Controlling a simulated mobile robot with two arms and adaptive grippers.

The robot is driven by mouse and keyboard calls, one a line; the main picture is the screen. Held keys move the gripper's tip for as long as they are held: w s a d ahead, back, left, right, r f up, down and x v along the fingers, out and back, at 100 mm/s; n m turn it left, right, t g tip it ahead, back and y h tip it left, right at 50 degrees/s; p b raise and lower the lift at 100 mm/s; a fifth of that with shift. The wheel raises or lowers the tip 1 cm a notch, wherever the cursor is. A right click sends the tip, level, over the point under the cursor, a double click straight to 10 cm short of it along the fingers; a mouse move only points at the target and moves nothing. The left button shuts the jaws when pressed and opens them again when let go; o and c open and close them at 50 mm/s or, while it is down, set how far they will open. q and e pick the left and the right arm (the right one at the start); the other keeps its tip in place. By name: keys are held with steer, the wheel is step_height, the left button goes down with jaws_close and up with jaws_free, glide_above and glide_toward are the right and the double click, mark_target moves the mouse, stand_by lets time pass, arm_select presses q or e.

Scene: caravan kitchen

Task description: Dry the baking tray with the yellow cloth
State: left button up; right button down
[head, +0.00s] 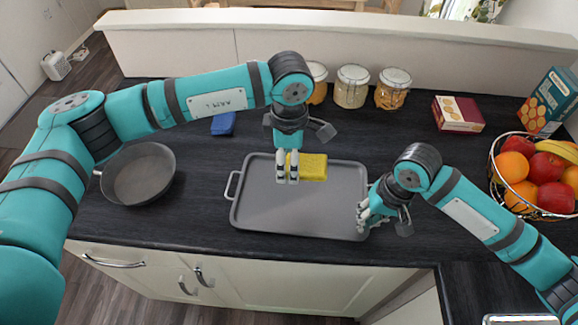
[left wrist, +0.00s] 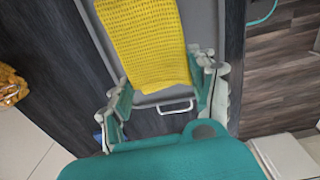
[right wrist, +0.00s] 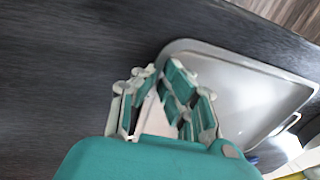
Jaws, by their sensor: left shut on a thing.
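The grey baking tray (head: 325,213) lies flat on the dark worktop, with a loop handle at its left end. The yellow cloth (head: 313,167) is on the tray's upper middle; its waffle weave shows in the left wrist view (left wrist: 145,40). My left gripper (head: 287,181) is shut on the cloth, low over the tray. My right gripper (head: 364,216) is at the tray's right end. In the right wrist view, its fingers (right wrist: 160,90) are by the tray's near edge (right wrist: 190,48); whether they clasp the tray's end is hidden.
A dark pan (head: 138,174) stands left of the tray, and a blue item (head: 223,124) lies behind. Several jars (head: 351,86), a red box (head: 458,114) and a fruit basket (head: 497,193) stand at the back and right. The worktop's front edge is close to the tray.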

arm_select(q)
steer(key=shift+r, duration=0.8)
arm_select(e)
steer(key=c, duration=1.4)
jaws_free()
steer(key=shift+r, duration=0.1)
step_height(320, 180, up, 12)
steer(key=d, duration=0.2)
steer(key=shift+f, duration=0.2)
